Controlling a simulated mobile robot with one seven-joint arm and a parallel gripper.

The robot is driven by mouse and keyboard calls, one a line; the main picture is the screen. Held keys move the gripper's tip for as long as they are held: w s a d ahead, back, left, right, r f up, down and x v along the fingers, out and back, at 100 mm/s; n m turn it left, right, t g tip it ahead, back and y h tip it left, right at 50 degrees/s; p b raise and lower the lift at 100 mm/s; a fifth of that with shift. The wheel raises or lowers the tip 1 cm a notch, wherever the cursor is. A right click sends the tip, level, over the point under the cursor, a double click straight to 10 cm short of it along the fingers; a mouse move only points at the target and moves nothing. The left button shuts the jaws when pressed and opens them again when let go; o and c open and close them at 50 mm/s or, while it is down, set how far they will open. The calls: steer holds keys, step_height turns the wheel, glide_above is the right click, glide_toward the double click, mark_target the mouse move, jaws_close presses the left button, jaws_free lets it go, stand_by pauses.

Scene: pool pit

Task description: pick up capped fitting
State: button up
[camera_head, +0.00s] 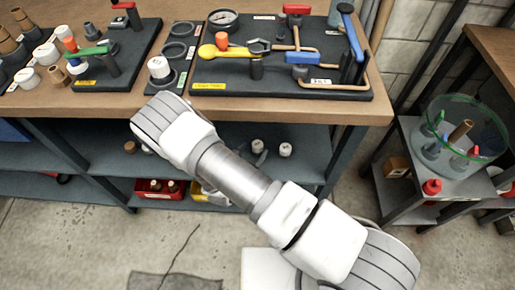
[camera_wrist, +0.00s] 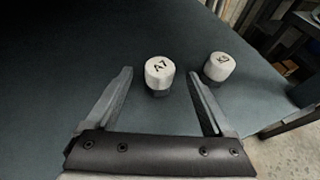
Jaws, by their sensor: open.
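Two capped fittings with white caps and dark lower bodies stand upright on a dark shelf. In the wrist view the nearer one, marked A7 (camera_wrist: 159,74), lies between the lines of my two fingers, near the tips. The other capped fitting (camera_wrist: 219,67) stands to its right, outside the right finger; its marking is hard to read. My gripper (camera_wrist: 159,76) is open and empty, with no clear contact. In the head view two small white-capped pieces, one left (camera_head: 257,146) and one right (camera_head: 285,150), stand on the shelf under the bench; my gripper is hidden there.
The wooden bench top (camera_head: 290,112) overhangs the shelf (camera_head: 325,143). A red bin (camera_head: 160,195) sits on the lower shelf. A side stand with a clear round container (camera_head: 462,170) is at right. The shelf around the fittings is mostly clear.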

mark_target(255, 148)
steer(key=x, duration=0.2)
steer(key=b+x, duration=0.1)
steer(key=x, duration=0.1)
steer(key=shift+s+a+f, duration=0.1)
steer(key=shift+s+f, duration=0.05)
steer(key=shift+f, duration=0.2)
steer(key=shift+w, duration=0.35)
steer(key=c, duration=1.3)
jaws_close()
steer(key=shift+r, duration=0.1)
